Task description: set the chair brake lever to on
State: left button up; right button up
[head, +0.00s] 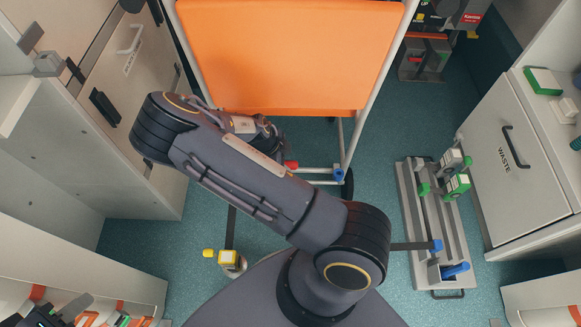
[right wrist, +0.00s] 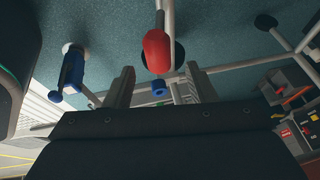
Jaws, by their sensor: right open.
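The chair has an orange panel (head: 290,55) on a white tube frame. A red-tipped lever, apparently the brake lever (head: 291,166), sits low on the frame beside my right gripper (head: 272,143), which my forearm partly covers. In the right wrist view, the lever's rounded red grip (right wrist: 157,50) is just beyond the open fingers (right wrist: 160,82), about midway between them. No contact shows, and the fingers are empty. I cannot read the lever's on or off position.
A grey rail plate (head: 412,225) with green and blue fittings lies on the floor at right, by the waste cabinet (head: 510,165). A blue fitting (head: 338,174) is on the chair frame. A yellow-knobbed fitting (head: 228,258) stands at lower left. Floor between is open.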

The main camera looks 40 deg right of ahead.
aim_at(295, 166)
jog(key=b+x, duration=0.2)
jog(key=x, duration=0.5)
jog(key=shift+s+d+f+b, duration=0.1)
jog(key=shift+s+d+b, duration=0.05)
jog(key=shift+b, duration=0.2)
jog(key=shift+d+f, duration=0.1)
jog(key=shift+f, duration=0.15)
jog(key=shift+c, duration=0.4)
grip_shut()
